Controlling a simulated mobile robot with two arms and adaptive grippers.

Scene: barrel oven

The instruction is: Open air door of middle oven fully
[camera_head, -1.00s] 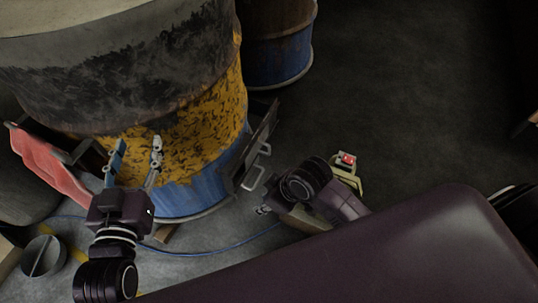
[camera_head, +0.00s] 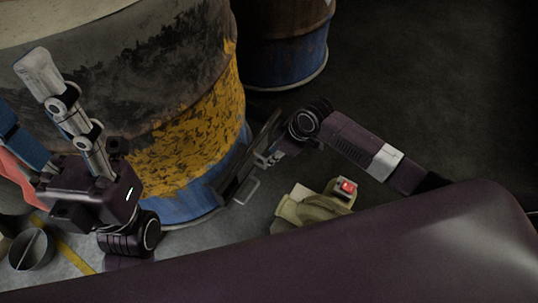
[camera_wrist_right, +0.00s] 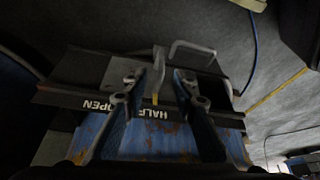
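The middle oven (camera_head: 180,120) is a barrel with worn black, yellow and blue bands. Its air door (camera_head: 245,165) is a dark metal assembly low on the barrel's right side, with a pale loop handle (camera_head: 246,191). In the right wrist view, the air door's dark plate (camera_wrist_right: 70,98) bears the words OPEN and HALF, and an upright grey tab (camera_wrist_right: 159,70) stands above HALF. My right gripper (camera_wrist_right: 160,85) is open, its fingers on either side of this tab; contact is unclear. It also shows beside the air door (camera_head: 268,157).
A second blue and rusty barrel (camera_head: 285,50) stands behind at the right. A beige object with a red top part (camera_head: 310,208) is on the floor near my right arm. A grey bucket (camera_head: 32,250) sits at lower left. The floor at upper right is clear.

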